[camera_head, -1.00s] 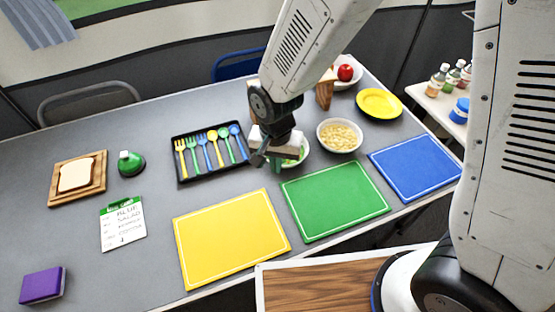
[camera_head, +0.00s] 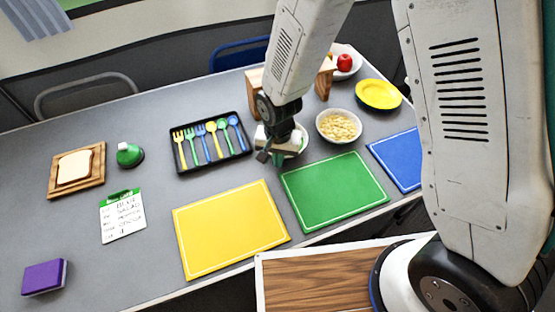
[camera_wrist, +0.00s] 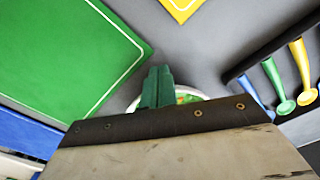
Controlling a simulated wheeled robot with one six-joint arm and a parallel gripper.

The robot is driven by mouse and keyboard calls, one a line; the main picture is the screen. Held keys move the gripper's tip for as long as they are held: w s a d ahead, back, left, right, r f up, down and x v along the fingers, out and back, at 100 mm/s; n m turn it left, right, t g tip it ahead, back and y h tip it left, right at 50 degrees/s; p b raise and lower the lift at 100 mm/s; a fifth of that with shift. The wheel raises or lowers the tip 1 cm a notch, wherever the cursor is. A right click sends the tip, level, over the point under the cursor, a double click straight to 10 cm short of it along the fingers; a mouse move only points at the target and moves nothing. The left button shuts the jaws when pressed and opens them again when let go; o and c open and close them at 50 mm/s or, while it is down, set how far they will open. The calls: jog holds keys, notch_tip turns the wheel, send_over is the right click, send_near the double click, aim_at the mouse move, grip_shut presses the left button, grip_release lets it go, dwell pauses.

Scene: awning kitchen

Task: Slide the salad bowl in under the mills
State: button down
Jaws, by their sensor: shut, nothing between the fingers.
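The salad bowl (camera_head: 305,142) is a white bowl with green contents on the grey table, mostly hidden behind my gripper in the head view. Its rim and some green and red contents show beyond the fingers in the wrist view (camera_wrist: 187,96). My gripper (camera_head: 276,157) is shut and empty, low at the near side of the bowl; its green fingers (camera_wrist: 157,86) overlap the bowl's rim in the wrist view, and I cannot tell whether they touch. A wooden stand (camera_head: 324,84) stands behind the bowl, its middle hidden by my arm. No mills are visible.
A bowl of pasta (camera_head: 338,126) stands close right of the salad bowl, and a black cutlery tray (camera_head: 212,164) close left. A yellow plate (camera_head: 378,95) and a bowl with a red apple (camera_head: 345,64) are farther back. Green (camera_head: 333,190) and yellow (camera_head: 230,228) mats lie in front.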

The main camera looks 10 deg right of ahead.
jog(key=w+d, duration=0.1)
jog(key=w, duration=0.3)
jog(key=w+d, duration=0.1)
jog(key=w, duration=0.4)
jog(key=w+d, duration=0.2)
jog(key=w, duration=0.2)
jog(key=shift+w, duration=0.3)
